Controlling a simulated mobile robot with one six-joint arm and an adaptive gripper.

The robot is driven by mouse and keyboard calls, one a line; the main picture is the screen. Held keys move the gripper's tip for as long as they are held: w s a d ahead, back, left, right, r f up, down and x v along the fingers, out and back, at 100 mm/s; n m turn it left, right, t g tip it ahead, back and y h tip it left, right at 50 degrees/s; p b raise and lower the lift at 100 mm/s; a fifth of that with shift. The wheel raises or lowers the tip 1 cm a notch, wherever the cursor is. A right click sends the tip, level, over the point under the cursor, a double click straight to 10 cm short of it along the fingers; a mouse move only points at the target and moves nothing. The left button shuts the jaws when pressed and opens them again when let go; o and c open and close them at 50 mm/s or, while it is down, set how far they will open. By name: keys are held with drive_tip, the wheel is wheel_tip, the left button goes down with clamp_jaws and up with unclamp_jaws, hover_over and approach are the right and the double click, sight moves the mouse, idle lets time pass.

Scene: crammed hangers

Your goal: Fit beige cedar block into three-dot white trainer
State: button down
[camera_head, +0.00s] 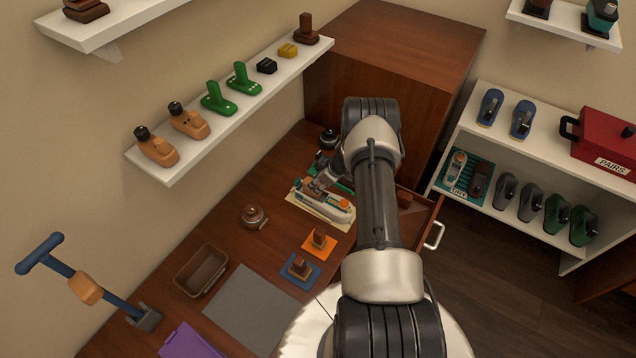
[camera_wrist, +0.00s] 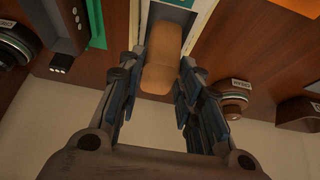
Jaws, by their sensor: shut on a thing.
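My gripper (camera_wrist: 160,76) is shut on the beige cedar block (camera_wrist: 160,58), a tan block with a rounded near end, held between both fingers. The block's far end lies over the dark opening of a white-edged thing (camera_wrist: 201,32), which appears to be the white trainer. I cannot tell how far the block is inside. The block is not clear in the head view.
Blocks on orange (camera_head: 315,253) and blue (camera_head: 287,275) mats, a round tin (camera_head: 254,217) and an empty brown tray (camera_head: 191,272) are on the table. An open drawer (camera_head: 429,215) is at right. A wall shelf (camera_head: 173,172) with shoe-tree pieces hangs above. The grey mat (camera_head: 250,307) is bare.

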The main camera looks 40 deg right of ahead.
drive_tip(key=shift+f+b, duration=1)
drive_tip(key=shift+f, duration=0.2)
drive_tip(key=c, duration=1.1)
unclamp_jaws()
drive_tip(key=shift+r, duration=0.1)
drive_tip(key=shift+o, duration=0.2)
drive_tip(key=v, duration=1.2)
drive_tip(key=shift+w+r, duration=0.1)
drive_tip(key=shift+w, duration=0.05)
